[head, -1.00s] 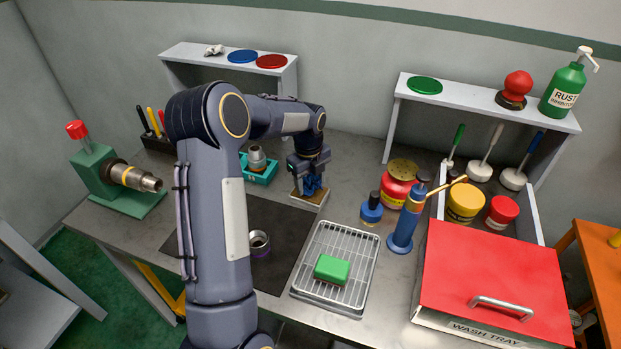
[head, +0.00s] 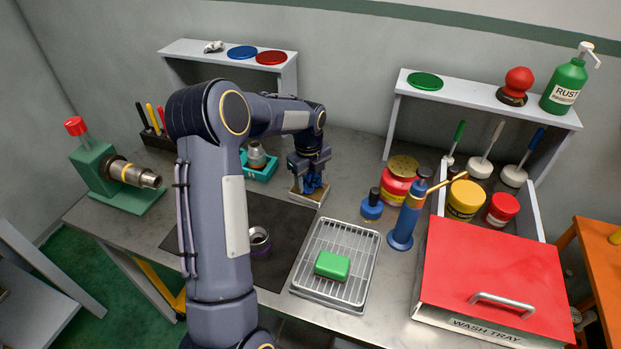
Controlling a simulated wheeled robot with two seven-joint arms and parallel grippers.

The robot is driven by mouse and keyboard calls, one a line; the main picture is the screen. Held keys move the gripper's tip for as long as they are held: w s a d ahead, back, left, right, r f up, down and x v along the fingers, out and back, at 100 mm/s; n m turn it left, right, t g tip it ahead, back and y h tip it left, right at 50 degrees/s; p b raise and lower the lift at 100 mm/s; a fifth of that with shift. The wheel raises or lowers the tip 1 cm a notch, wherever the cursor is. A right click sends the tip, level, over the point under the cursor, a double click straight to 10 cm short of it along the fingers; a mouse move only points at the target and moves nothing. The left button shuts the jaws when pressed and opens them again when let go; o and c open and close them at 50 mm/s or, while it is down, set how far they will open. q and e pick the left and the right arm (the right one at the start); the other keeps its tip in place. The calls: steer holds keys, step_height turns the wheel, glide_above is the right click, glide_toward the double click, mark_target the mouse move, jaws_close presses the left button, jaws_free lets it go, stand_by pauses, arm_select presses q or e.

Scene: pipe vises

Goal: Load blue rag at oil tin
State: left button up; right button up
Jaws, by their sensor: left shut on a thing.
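The blue rag (head: 312,185) is bunched up low in a small shallow box with a pale front (head: 307,199) at the back middle of the bench. My left gripper (head: 311,179) points down over this box and is shut on the rag, hiding part of it. No label for an oil tin is readable. A blue pump can with a brass spout (head: 404,225), a small blue pot with a dark top (head: 372,207) and a red can with a perforated yellow top (head: 399,180) stand to the right of the gripper. My right gripper is not in view.
A wire rack tray (head: 362,262) with a green block (head: 332,265) lies in front. A red-lidded wash tray (head: 493,275) is at the right. A green vise (head: 105,180) holds a pipe at the left. A teal tray (head: 262,173) stands beside the gripper.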

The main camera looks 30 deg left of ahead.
mark_target(311, 180)
arm_select(q)
steer(key=shift+f, duration=0.55)
stand_by(1.0)
steer(key=shift+r, duration=0.1)
steer(key=shift+r+p, duration=2.45)
steer(key=shift+r, duration=1.05)
steer(key=shift+d, duration=0.1)
